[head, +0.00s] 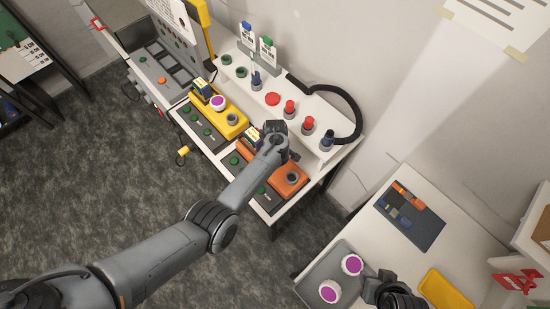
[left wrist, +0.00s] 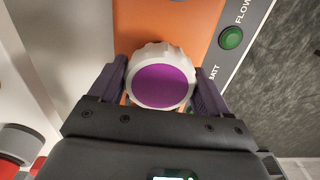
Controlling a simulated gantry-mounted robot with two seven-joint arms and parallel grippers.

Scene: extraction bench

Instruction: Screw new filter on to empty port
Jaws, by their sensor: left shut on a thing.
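My left gripper (head: 273,130) is over the orange unit (head: 283,186) on the bench. In the left wrist view, its two dark fingers (left wrist: 162,88) are shut on a white ribbed filter with a purple top (left wrist: 163,86). That filter is against the orange face; whether it is seated on a port is hidden. A grey open port (head: 291,177) shows on the orange unit, to the right of the gripper. The yellow unit (head: 236,130) carries a purple-topped filter (head: 218,102) and a grey open port (head: 232,119). My right gripper (head: 392,290) is at the bottom right; its fingers are unclear.
A grey tray (head: 345,250) on the right table holds two purple-topped filters (head: 352,264). A dark tool mat (head: 410,215) and a yellow bin (head: 443,289) are nearby. Red and blue knobs and a black hose (head: 345,100) line the bench's back shelf.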

